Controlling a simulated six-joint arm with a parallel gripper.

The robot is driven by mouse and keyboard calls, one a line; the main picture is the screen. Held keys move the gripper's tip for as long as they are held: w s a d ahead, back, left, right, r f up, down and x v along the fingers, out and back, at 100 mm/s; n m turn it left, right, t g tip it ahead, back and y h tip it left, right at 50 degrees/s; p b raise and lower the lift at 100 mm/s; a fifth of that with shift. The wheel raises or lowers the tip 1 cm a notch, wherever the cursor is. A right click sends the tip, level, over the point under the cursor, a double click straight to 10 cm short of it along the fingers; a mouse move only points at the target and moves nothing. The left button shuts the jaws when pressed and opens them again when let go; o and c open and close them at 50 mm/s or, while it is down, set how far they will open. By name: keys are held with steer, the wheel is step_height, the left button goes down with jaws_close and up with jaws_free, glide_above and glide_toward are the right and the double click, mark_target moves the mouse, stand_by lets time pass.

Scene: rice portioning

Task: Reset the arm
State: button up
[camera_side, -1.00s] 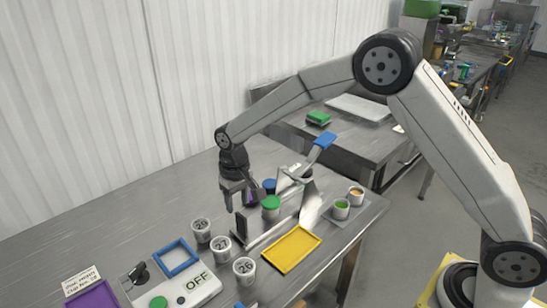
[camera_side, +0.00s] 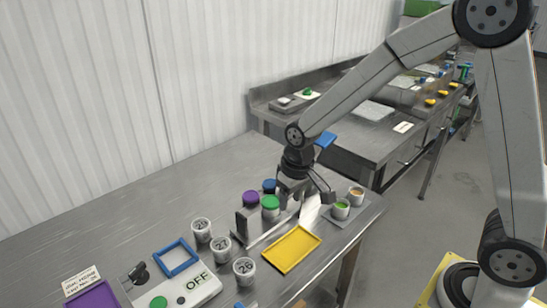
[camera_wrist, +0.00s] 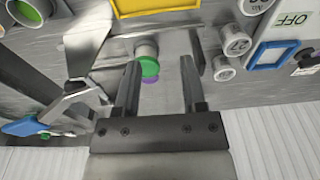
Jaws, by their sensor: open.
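My gripper (camera_side: 304,193) is open and empty above the right part of the steel table (camera_side: 150,200). In the wrist view my gripper (camera_wrist: 158,85) shows its two fingers spread wide, with the green-lidded jar (camera_wrist: 148,68) beyond and between them. In the side view the green-lidded jar (camera_side: 270,206) stands to the left of my gripper, beside a purple lid (camera_side: 251,198) and a blue lid (camera_side: 269,186). A blue-handled tool (camera_side: 326,139) is partly hidden behind my wrist; its blue end also shows in the wrist view (camera_wrist: 25,126).
A yellow tray (camera_side: 291,249) lies at the front edge. White numbered cups (camera_side: 221,249), a blue frame (camera_side: 177,257) and an OFF-marked device (camera_side: 198,283) sit to the left. The back left of the table is clear.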

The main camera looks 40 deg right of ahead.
steer(key=s+d+t, duration=0.1)
steer(key=s+d, duration=0.3)
steer(key=s, duration=0.7)
steer(key=shift+s, duration=0.35)
